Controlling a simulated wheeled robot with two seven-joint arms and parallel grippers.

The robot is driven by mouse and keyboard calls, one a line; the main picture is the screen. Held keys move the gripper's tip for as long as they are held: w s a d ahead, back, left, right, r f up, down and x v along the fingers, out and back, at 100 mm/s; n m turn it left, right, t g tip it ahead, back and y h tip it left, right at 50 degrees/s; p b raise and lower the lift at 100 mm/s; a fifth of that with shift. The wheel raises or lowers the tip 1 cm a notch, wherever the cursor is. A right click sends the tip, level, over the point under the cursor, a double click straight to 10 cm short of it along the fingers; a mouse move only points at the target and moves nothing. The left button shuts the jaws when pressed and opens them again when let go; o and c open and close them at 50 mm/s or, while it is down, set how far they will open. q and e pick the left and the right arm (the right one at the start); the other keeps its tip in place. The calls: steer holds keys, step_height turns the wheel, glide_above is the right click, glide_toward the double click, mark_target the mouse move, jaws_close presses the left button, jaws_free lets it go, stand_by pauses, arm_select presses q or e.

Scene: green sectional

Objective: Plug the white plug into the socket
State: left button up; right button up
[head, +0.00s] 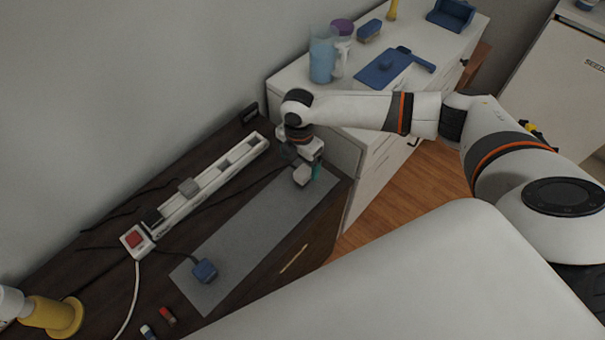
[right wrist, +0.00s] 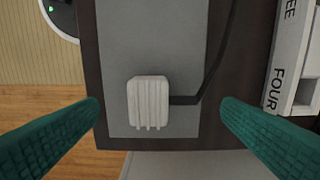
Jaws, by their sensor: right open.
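The white plug (head: 302,176) lies on the grey mat (head: 250,225) near its far right end, partly hidden by my right gripper (head: 306,172). In the right wrist view the ribbed white plug (right wrist: 148,102) shows between and beyond my open teal fingers (right wrist: 160,104), with a dark cord running to the right and up. The fingers are apart from it and empty. The white power strip (head: 232,163) with sockets lies along the wall side; its labelled edge also shows in the right wrist view (right wrist: 290,60). My left gripper is not in view.
A white cabinet (head: 290,82) with a blue pitcher (head: 322,62) stands beyond the dark desk.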

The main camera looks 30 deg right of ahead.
mark_target(298, 170)
steer(key=f, duration=0.3)
steer(key=f+p, duration=0.1)
steer(key=f, duration=0.1)
steer(key=shift+w+f, duration=0.3)
steer(key=shift+c, duration=0.3)
steer(key=c, duration=1)
steer(key=shift+r, duration=0.1)
